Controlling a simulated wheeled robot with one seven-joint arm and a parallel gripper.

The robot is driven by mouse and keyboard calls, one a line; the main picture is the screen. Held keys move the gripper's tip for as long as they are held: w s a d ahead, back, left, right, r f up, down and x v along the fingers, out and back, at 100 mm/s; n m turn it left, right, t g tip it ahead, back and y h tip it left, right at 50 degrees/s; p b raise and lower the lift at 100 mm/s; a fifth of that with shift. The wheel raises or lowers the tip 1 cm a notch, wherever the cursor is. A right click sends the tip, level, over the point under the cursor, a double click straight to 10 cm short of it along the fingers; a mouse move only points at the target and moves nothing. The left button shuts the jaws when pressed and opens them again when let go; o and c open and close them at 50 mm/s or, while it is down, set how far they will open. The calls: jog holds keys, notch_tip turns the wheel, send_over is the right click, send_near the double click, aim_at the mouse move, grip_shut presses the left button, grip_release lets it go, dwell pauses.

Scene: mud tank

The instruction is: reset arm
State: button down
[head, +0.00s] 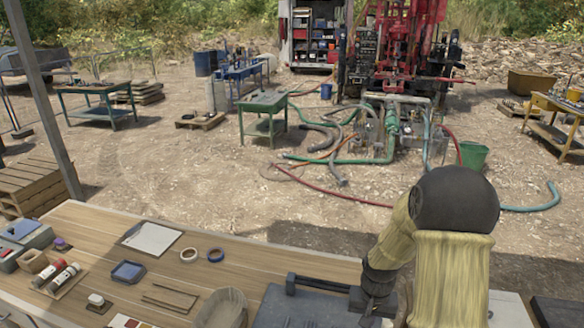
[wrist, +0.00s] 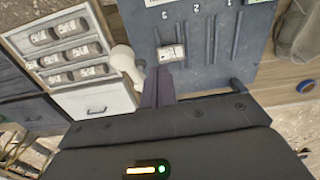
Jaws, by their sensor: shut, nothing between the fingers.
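My arm shows at the right of the head view, with pale yellow sleeves and a round black joint. My gripper (head: 372,306) points down over the right part of the bench, over or beside a dark grey board (head: 285,312). In the wrist view my gripper (wrist: 160,78) is shut and empty, its dark fingers together. The same grey board (wrist: 228,45) shows there, with grooves and numbers. A small labelled block (wrist: 172,53) lies on it just beyond the fingertips; I cannot tell whether they touch.
In the wrist view a white rack of labelled cylinders (wrist: 65,58) stands left of the board. The middle of the bench has bare wood.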

jog(key=s+a+r+n+t+b, duration=0.2)
jog(key=s+a+b, duration=0.4)
jog(key=s, duration=0.5)
jog(key=shift+s+a+n+b, duration=0.35)
jog(key=shift+n+b, duration=0.25)
jog(key=shift+b, duration=0.6)
jog(key=shift+r, duration=0.1)
